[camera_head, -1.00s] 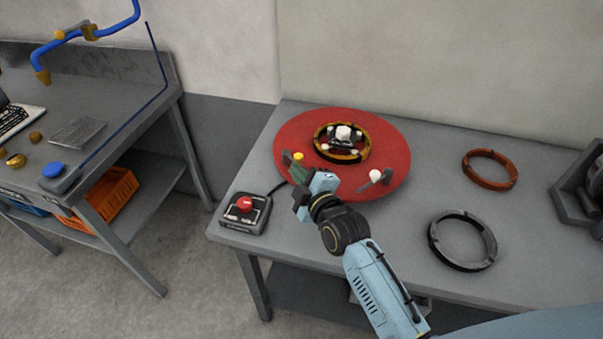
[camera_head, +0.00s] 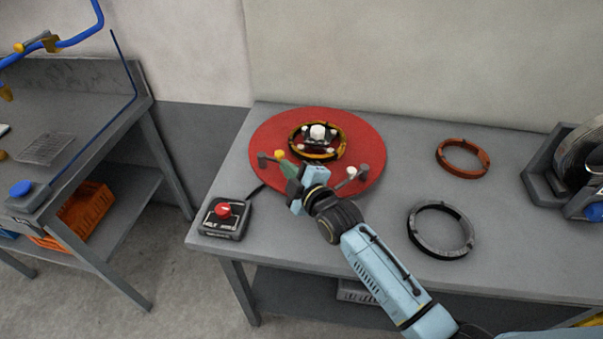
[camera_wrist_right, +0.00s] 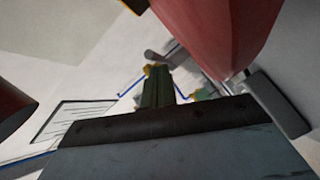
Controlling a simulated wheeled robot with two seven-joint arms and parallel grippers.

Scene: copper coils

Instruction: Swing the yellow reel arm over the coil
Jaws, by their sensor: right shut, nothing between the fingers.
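The golden-brown coil (camera_head: 292,143) lies around the hub with white-tipped pegs, on a red disc (camera_head: 368,150). A reel arm with a yellow knob (camera_head: 279,154) and dark grey end (camera_head: 264,158) is at the disc's front-left edge, beside the coil. Another arm with a white knob (camera_head: 351,171) is at the front right. My right gripper (camera_head: 287,168) is shut and empty, with its green fingertips close below the yellow knob. In the right wrist view the fingers (camera_wrist_right: 157,85) reach towards something yellow; contact cannot be told. My left gripper is out of view.
A control box with a red button (camera_head: 223,210) stands at the table's front left. An orange ring (camera_head: 463,171) and a black ring (camera_head: 412,228) lie to the right. A dark machine fills the right edge. A second bench is at the left.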

